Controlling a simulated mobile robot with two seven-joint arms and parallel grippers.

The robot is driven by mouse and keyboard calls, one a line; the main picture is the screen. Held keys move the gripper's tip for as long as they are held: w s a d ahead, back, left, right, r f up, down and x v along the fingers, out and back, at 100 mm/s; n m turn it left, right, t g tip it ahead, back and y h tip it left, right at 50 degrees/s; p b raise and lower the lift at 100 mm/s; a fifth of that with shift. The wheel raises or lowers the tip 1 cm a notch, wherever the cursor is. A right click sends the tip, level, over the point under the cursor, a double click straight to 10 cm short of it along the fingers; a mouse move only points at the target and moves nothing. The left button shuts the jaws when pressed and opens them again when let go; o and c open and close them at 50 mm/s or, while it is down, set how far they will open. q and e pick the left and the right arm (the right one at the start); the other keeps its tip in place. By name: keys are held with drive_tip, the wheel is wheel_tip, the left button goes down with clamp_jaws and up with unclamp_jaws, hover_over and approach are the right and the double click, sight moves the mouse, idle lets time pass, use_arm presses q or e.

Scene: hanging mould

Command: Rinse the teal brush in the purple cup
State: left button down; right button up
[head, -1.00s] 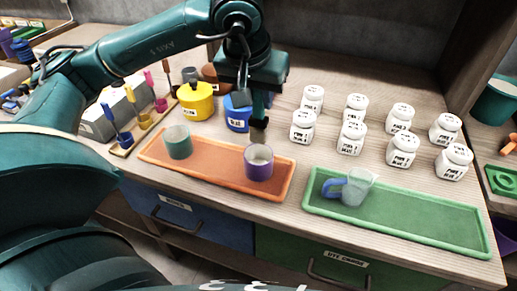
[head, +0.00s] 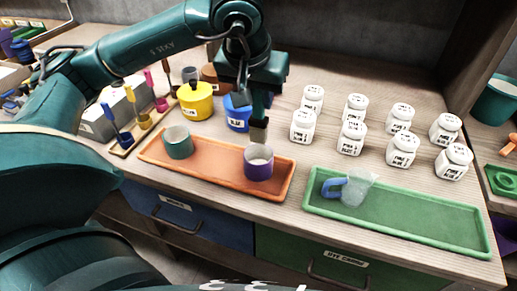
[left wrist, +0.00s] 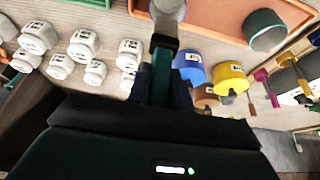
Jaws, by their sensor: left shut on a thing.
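My left gripper (head: 261,94) is shut on the teal brush (head: 260,110) and holds it upright, pale bristle end down. The bristle end hangs just behind and above the purple cup (head: 259,165), apart from it in the head view. The purple cup stands upright at the right end of the orange tray (head: 220,174), with pale contents at its mouth. In the left wrist view the brush (left wrist: 161,75) points toward a pale round mouth, probably this cup's, at the top edge. My right gripper is not in view.
Yellow (head: 196,103) and blue (head: 237,117) pots stand behind. White jars (head: 351,138) fill the back right. A clear jug with a blue handle (head: 356,190) stands on the green tray (head: 430,222).

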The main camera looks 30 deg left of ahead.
use_arm(q)
drive_tip(key=shift+r, duration=0.1)
drive_tip(key=shift+r+p, duration=1.25)
drive_tip(key=shift+r, duration=0.65)
